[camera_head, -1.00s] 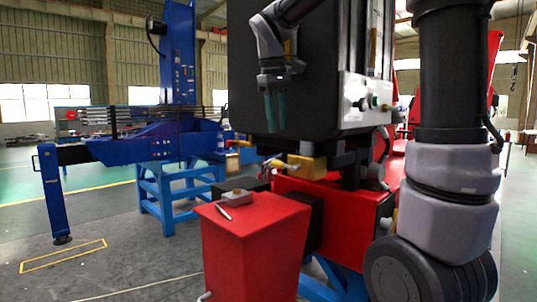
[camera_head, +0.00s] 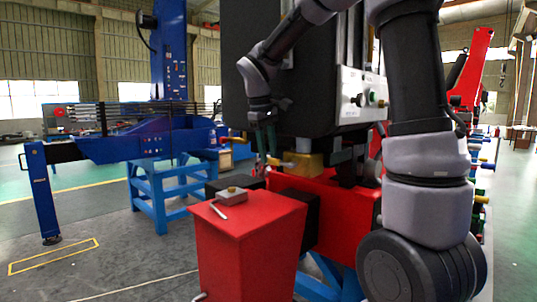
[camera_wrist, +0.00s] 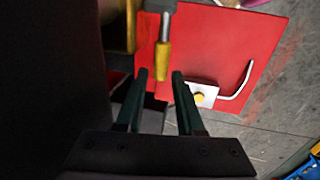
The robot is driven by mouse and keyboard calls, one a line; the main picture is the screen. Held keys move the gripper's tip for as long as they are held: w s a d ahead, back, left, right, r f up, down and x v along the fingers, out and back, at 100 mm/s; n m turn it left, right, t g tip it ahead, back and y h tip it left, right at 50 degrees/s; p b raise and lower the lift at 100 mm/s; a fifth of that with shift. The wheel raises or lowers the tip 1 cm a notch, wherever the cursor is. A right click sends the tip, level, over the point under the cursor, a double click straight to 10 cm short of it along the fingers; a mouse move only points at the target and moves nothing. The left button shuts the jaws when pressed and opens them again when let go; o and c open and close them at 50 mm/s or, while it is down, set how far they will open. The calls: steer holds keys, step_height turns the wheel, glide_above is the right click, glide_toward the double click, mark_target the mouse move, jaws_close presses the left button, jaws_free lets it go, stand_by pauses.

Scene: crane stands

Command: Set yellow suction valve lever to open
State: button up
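The yellow lever (camera_wrist: 162,62) shows in the wrist view as a yellow grip on a grey rod, just beyond my fingertips and in line with the gap between them. In the head view a small yellow lever end (camera_head: 277,162) shows beside a yellow valve block (camera_head: 304,164) under the black cabinet. My gripper (camera_head: 268,158) is open, its green fingers pointing down close to the lever. The wrist view also shows my gripper (camera_wrist: 160,74), with nothing clearly held. Whether a finger touches the lever I cannot tell.
A red tank (camera_head: 250,245) stands below, with a grey block (camera_head: 231,196) and thin metal handle on top. The large black cabinet (camera_head: 240,70) rises right behind my forearm. A blue stand (camera_head: 160,190) is at the left. Floor is open at the far left.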

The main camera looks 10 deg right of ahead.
steer(key=shift+f, duration=0.3)
jaws_close()
steer(key=shift+r, duration=0.1)
stand_by(1.2)
